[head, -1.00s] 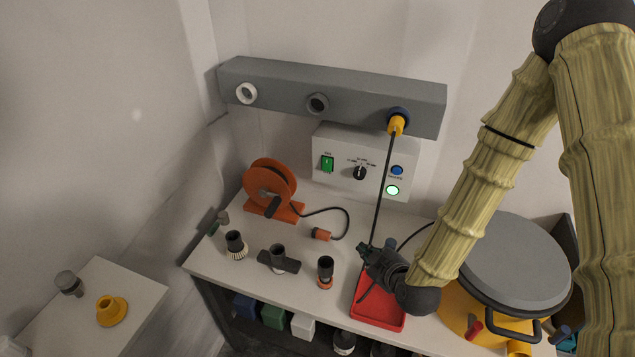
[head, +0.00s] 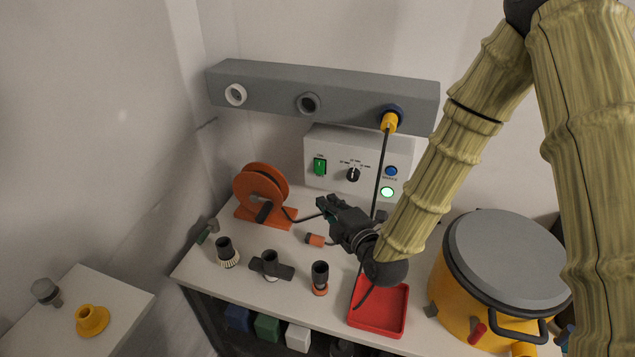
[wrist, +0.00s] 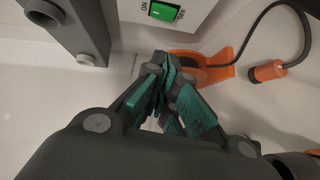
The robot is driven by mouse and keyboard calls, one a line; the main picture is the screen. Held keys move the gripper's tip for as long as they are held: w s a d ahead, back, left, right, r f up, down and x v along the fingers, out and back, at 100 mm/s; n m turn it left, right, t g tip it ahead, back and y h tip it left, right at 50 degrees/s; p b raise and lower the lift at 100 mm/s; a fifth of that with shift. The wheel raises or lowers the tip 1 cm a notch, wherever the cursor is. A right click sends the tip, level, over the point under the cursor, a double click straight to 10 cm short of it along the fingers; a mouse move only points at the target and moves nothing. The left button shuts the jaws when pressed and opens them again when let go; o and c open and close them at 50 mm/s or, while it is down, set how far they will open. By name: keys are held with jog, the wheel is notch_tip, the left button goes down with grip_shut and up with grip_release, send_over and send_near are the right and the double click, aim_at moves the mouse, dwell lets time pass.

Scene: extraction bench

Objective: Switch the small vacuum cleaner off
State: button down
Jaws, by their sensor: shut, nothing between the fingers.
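A white control box (head: 340,150) stands at the back of the bench, with a green rocker switch (head: 320,166) on its left side. The switch also shows at the top of the wrist view (wrist: 162,10), with ON/OFF lettering beside it. The box has a black rotary knob (head: 353,174), a blue button (head: 391,171) and a lit green lamp (head: 387,192). A yellow drum with a grey lid (head: 510,255) stands at the right. My gripper (head: 323,205) is shut and empty, in front of and below the box, apart from the switch. It also shows in the wrist view (wrist: 165,68).
A grey rail (head: 270,93) with ports runs above the box. A black cable (head: 379,180) hangs from its yellow plug (head: 389,123), close to my gripper. An orange reel (head: 262,190), several nozzles and a red tray (head: 392,318) are on the bench.

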jog(key=w+d+p+x, duration=0.1)
jog(key=p+x, duration=0.3)
jog(key=x, duration=0.8)
jog(key=shift+w+d+f, duration=0.25)
jog(key=shift+w+d, duration=0.2)
jog(key=shift+d, duration=0.1)
jog(key=shift+f, duration=0.15)
jog(key=s+d+f+b, duration=0.2)
jog(key=s+b, duration=0.3)
jog(key=s, duration=0.7)
jog(key=shift+d+n, duration=0.3)
jog(key=shift+d, duration=0.4)
